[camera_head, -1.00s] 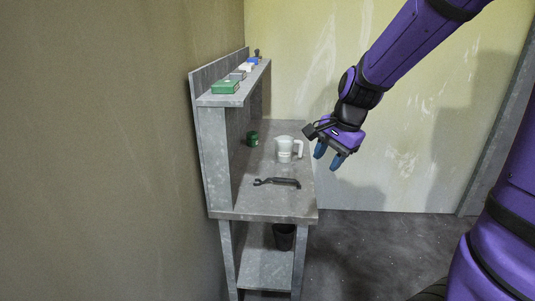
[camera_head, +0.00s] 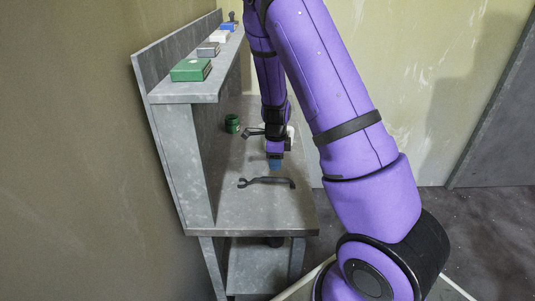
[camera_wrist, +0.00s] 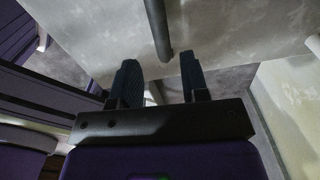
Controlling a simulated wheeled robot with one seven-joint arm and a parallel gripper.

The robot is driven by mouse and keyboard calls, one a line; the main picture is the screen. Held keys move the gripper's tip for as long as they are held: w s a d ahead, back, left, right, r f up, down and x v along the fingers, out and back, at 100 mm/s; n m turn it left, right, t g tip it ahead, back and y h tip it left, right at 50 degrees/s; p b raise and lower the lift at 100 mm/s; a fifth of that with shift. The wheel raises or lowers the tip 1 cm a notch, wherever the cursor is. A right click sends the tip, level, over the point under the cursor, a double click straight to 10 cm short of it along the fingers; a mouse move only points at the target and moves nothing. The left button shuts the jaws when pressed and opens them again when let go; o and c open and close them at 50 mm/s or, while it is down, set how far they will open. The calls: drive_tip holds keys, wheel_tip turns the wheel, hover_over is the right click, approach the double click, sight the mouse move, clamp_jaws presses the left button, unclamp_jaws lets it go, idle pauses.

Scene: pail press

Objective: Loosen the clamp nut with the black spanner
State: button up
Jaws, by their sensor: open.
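The black spanner (camera_head: 267,181) lies flat on the grey worktop, its forked end to the left. My gripper (camera_head: 274,164) hangs above the worktop, just behind the spanner in the head view, pointing down. In the wrist view the open, empty fingers (camera_wrist: 160,66) sit apart, and the rounded end of a dark bar (camera_wrist: 157,27), which looks like the spanner's handle, lies ahead of the gap between them. I cannot make out the clamp nut in either view.
A green jar (camera_head: 232,124) stands further back on the worktop (camera_head: 240,213). A white jug (camera_head: 291,132) is mostly hidden behind my arm. The upper shelf holds a green box (camera_head: 191,70), a grey box (camera_head: 208,49) and other small items. The worktop's front is clear.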

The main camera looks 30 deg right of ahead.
sight(275, 177)
drive_tip(key=shift+f, duration=4)
drive_tip(key=shift+c, duration=0.2)
drive_tip(key=shift+r, duration=0.1)
clamp_jaws()
drive_tip(key=shift+r, duration=2.55)
